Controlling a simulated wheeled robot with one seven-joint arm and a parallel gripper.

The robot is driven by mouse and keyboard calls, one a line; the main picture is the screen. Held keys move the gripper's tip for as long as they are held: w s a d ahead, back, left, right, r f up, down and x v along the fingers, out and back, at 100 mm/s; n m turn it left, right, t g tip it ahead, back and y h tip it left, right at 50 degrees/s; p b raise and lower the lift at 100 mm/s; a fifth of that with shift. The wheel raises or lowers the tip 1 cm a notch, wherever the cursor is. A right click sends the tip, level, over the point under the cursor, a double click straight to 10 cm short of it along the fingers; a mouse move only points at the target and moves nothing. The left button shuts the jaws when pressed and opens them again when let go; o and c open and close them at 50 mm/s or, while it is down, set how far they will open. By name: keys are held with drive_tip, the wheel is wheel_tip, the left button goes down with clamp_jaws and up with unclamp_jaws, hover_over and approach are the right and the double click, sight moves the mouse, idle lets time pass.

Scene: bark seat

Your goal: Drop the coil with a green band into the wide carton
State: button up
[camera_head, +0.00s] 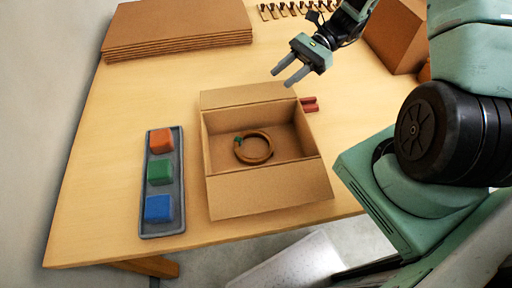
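The brown coil with a green band (256,157) lies on the floor inside the wide carton (272,202). The green band shows on its left side. The carton is open on top, with a flap folded out at the front and another at the back. My gripper (283,78) is above and behind the carton, apart from the coil. Its two fingers are spread with a gap between them, and nothing is seen between them.
A grey tray (177,218) with red, green and blue blocks stands left of the carton. Flat cardboard sheets (175,27) are stacked at the back left. A small red object (309,105) lies right of the carton. A brown box (397,35) and several small hooks (290,9) are at the back.

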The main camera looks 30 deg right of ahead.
drive_tip(key=shift+b+v, duration=0.3)
drive_tip(key=shift+v, duration=1.75)
drive_tip(key=shift+a+r, duration=0.15)
drive_tip(key=shift+a, duration=0.25)
drive_tip(key=s+a+r+n+h, duration=0.3)
drive_tip(key=s+a+n+h, duration=0.1)
drive_tip(key=s+a+n, duration=0.2)
drive_tip(key=s+a+r+n+t+h, duration=0.1)
drive_tip(key=s+a+r+n+h, duration=0.1)
drive_tip(key=s+a+n+h, duration=0.2)
drive_tip(key=s+a+r+n+h, duration=0.3)
drive_tip(key=s+a+n, duration=0.6)
drive_tip(key=a+n, duration=0.3)
drive_tip(key=n+h, duration=0.1)
drive_tip(key=n, duration=0.1)
drive_tip(key=shift+s+r+n+h, duration=0.3)
drive_tip(key=shift+h, duration=0.1)
drive_tip(key=shift+d, duration=0.1)
